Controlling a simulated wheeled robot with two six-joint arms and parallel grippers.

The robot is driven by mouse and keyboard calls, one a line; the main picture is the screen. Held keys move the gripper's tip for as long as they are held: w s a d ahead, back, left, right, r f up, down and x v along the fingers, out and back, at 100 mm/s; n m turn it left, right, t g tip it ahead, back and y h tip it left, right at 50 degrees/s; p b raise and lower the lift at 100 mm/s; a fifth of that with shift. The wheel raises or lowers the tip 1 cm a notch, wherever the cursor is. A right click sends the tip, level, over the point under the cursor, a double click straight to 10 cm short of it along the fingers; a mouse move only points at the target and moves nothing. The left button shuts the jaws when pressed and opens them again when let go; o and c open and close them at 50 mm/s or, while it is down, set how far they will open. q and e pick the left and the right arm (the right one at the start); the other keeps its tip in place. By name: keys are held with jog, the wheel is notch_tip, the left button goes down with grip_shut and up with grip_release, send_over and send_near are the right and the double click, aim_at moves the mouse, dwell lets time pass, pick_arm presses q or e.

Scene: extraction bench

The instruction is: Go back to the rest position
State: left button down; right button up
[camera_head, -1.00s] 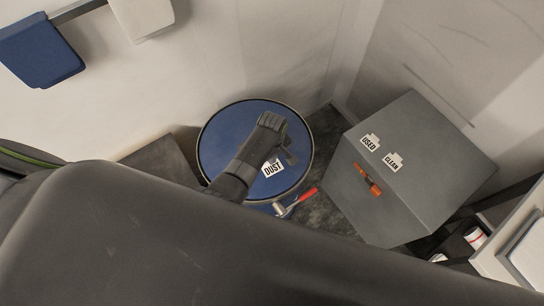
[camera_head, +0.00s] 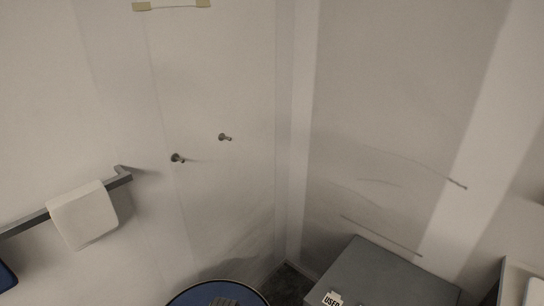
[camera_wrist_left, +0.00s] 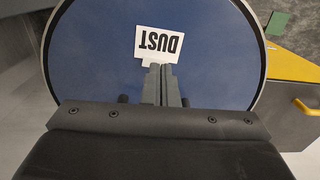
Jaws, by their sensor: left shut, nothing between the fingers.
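My left gripper (camera_wrist_left: 160,72) is shut and empty in the left wrist view, its fingers over the blue lid of the drum (camera_wrist_left: 95,55). The fingertips overlap the lower edge of the white DUST label (camera_wrist_left: 158,42); I cannot tell the gap between them and the lid. My right gripper is in neither view.
The grey box (camera_head: 375,275) with the USED label (camera_head: 333,299) stands at the lower right. A wall rail (camera_head: 25,225) carries a white cloth (camera_head: 83,215). Two wall pegs (camera_head: 177,158) stick out. A yellow-edged cabinet (camera_wrist_left: 292,66) is beside the drum.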

pick_arm(q)
jog(key=s+a+r+m+t+y, duration=0.1)
jog(key=s+a+r+m+t, duration=0.1)
jog(key=s+a+r+m, duration=0.55)
jog(key=s+a+r+m+t+y, duration=0.1)
jog(key=s+a+r+m+t, duration=0.1)
jog(key=s+a+r, duration=1.15)
notch_tip(320, 180, down, 31)
jog(key=s+d+g+b, duration=0.2)
jog(key=s+d+b, duration=0.1)
jog(key=b, duration=0.1)
jog(key=s+d+f+h+b, duration=0.1)
jog(key=s+f+b, duration=0.2)
jog(key=s+f, duration=1.1)
notch_tip(320, 180, down, 4)
jog(key=shift+s+d+f+g, duration=0.1)
jog(key=shift+s+d+g, duration=0.1)
jog(key=shift+g, duration=0.2)
